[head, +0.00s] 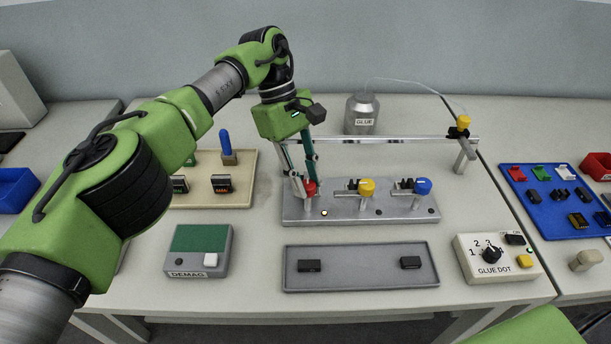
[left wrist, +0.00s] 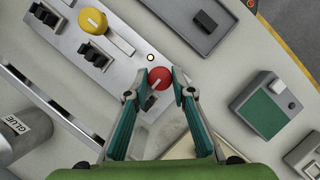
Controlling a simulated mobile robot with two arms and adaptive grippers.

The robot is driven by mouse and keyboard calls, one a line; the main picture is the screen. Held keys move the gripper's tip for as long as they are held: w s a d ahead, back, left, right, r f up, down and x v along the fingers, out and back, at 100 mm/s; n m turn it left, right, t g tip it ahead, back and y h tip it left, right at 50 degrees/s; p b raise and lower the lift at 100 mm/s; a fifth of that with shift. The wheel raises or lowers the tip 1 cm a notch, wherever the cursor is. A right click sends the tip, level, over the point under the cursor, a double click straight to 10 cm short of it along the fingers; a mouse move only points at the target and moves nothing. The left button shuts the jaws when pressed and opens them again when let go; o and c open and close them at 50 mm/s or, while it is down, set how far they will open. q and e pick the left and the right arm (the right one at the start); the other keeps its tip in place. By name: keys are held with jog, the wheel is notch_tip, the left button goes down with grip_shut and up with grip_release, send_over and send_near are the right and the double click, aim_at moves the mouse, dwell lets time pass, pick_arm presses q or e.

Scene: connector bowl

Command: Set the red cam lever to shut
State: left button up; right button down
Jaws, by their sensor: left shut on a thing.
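The red cam lever (head: 310,187) is the leftmost of three coloured knobs on a grey metal fixture (head: 400,211). In the left wrist view the red knob (left wrist: 160,77) shows between my fingertips, with a pale bar across it. My left gripper (head: 304,184) reaches down from above and is shut on the red cam lever; it also shows in the left wrist view (left wrist: 160,95). The fingers partly hide the red lever in the head view. The yellow knob (head: 367,186) and blue knob (head: 424,186) stand to its right. My right gripper is not in view.
A glue pot (head: 361,115) and a metal rail (head: 395,138) stand behind the fixture. A grey tray (head: 361,279) lies in front, with a DEMAG box (head: 188,262) at left and a GLUE DOT box (head: 481,272) at right. A beige board (head: 240,190) lies left.

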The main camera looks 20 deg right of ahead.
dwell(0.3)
pick_arm(q)
jog(key=o, duration=1.1)
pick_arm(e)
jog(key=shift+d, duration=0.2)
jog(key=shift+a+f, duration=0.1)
pick_arm(q)
jog(key=shift+f, duration=0.1)
